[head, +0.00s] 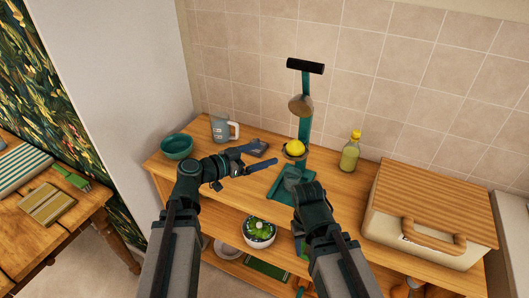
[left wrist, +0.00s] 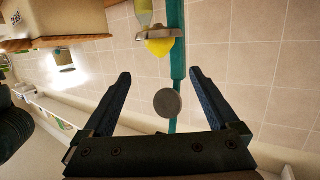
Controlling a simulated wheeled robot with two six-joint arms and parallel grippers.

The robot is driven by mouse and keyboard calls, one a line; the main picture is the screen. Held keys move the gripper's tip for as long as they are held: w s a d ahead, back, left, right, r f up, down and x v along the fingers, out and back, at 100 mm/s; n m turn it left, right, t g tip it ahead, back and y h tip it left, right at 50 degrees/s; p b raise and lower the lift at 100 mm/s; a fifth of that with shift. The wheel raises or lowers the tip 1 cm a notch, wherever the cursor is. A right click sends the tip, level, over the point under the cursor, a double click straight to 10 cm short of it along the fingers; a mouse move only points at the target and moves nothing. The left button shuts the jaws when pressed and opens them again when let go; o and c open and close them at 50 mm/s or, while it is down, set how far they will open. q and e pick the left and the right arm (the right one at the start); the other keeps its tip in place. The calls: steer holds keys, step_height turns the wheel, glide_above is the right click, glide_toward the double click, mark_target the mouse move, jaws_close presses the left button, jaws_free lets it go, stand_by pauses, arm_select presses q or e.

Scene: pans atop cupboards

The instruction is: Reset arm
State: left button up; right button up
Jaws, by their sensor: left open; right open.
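My left gripper (head: 265,154) reaches in from the left over the wooden cabinet top, its dark blue fingers spread and pointing right toward the teal press (head: 305,129). In the left wrist view the left gripper (left wrist: 160,78) is open, with nothing clasped. The teal press post (left wrist: 176,75) and a round grey disc (left wrist: 168,103) show beyond the gap. My right gripper (head: 308,192) is in front of the press base, left of the box; its fingers are mostly hidden by its own wrist. A yellow lemon (head: 295,148) sits on the press; it also shows in the left wrist view (left wrist: 159,47).
On the cabinet top (head: 352,198) are a teal bowl (head: 176,147), a grey mug (head: 220,128), a yellow-capped bottle (head: 350,153) and a large wooden-lidded box (head: 424,215). A potted succulent (head: 258,231) stands on the lower shelf. A wooden table (head: 84,223) is at left.

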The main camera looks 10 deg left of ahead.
stand_by(0.3)
arm_select(q)
steer(key=s+d+f+n+g+y, duration=0.1)
steer(key=s+f+n+g+y, duration=0.4)
steer(key=f, duration=0.7)
steer(key=s+a+f+n+g+y, duration=0.4)
steer(key=s+a+f+g+y, duration=0.15)
steer(key=s+a, duration=0.2)
steer(key=s+d+m+y, duration=0.2)
steer(key=s+d, duration=0.3)
steer(key=d, duration=0.5)
steer(key=shift+s+d+m+g, duration=0.25)
steer(key=shift+s+m+g, duration=0.1)
steer(key=shift+m, duration=0.35)
